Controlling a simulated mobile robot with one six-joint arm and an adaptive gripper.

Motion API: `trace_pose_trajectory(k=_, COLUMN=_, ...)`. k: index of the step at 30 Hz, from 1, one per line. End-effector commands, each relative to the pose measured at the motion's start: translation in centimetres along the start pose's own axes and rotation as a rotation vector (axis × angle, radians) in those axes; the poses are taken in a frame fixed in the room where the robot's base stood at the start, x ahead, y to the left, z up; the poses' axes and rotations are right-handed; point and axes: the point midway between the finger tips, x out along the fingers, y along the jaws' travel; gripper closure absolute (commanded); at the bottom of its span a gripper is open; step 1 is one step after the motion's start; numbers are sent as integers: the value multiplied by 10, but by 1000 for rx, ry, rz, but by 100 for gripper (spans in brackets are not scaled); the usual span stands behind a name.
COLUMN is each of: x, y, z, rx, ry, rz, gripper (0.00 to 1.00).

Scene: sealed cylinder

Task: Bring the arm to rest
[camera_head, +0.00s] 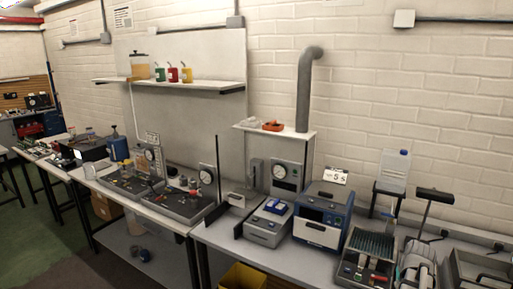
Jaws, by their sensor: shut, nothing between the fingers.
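Neither my arm nor my gripper shows in the head view, so its pose and fingers cannot be seen. The view looks along a row of workbenches against a white brick wall. A blue and grey boxy machine (323,214) stands on the near bench (222,239). A grey device with a blue top (268,222) stands to its left.
Two instrument panels with gauges (180,203) lie on the bench at left. Trays and a roller-like device (418,266) crowd the right. A wall shelf (170,85) holds small coloured containers. A yellow bin (243,276) stands below. Green floor (40,250) is open at left.

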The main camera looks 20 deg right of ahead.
Motion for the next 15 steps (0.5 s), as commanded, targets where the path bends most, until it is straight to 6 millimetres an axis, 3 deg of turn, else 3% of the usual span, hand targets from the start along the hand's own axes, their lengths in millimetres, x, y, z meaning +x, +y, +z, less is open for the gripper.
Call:
trace_pose_trajectory(k=8, x=13, y=-56, z=5, rx=-53, ry=-32, rz=-25, gripper=100)
trace_pose_trajectory(k=15, x=26, y=-126, z=17, rx=-121, ry=-78, rz=-51, gripper=100)
